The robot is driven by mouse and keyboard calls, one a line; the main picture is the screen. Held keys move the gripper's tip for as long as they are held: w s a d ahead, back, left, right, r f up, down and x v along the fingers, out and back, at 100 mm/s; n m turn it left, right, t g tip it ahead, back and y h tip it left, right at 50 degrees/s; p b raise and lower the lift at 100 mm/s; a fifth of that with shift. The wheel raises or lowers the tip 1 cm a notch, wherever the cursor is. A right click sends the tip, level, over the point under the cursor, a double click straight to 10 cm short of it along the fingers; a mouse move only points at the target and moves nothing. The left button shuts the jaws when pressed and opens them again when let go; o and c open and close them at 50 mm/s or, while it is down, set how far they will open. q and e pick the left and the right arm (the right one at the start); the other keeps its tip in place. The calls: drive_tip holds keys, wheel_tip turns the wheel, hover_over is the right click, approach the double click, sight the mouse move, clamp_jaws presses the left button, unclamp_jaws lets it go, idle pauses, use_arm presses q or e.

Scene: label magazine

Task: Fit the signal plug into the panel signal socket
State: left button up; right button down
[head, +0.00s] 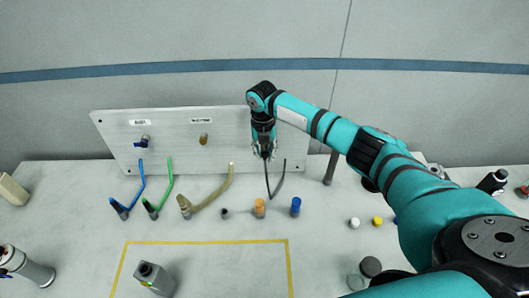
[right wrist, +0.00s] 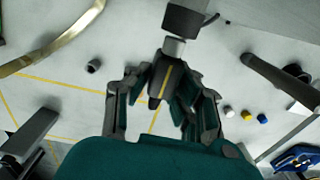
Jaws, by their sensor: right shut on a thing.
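The upright metal panel (head: 108,146) stands at the back of the table. My right gripper (head: 264,155) is in front of its right part, pointing down, and hides the panel there. It is shut on the signal plug, a dark body with a yellow stripe that shows between the fingers in the right wrist view (right wrist: 160,82). A dark cable (head: 269,186) hangs in a loop below the gripper and rises to the panel's right side. In the wrist view a metal cylinder and dark block (right wrist: 185,20) lie beyond the plug. I cannot make out the signal socket. My left gripper is not in view.
The panel carries a blue fitting (head: 143,141) and a brass fitting (head: 204,139). Blue, green and beige lines (head: 219,187) lie in front. Small orange (head: 260,208) and blue (head: 296,207) pieces stand nearby. A grey container (head: 154,278) is inside the yellow outline.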

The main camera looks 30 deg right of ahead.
drive_tip(key=shift+w, duration=0.2)
idle(0.6)
drive_tip(key=shift+s+r, duration=0.1)
drive_tip(key=shift+s+p, duration=0.1)
drive_tip(key=shift+p, duration=0.2)
drive_tip(key=shift+p, duration=0.4)
idle(1.4)
drive_tip(key=shift+w+d+b, duration=0.1)
drive_tip(key=shift+w+b, duration=0.1)
drive_tip(key=shift+b, duration=0.15)
drive_tip(key=shift+r, duration=0.1)
drive_tip(key=shift+s+p, duration=0.2)
drive_tip(key=shift+p, duration=0.3)
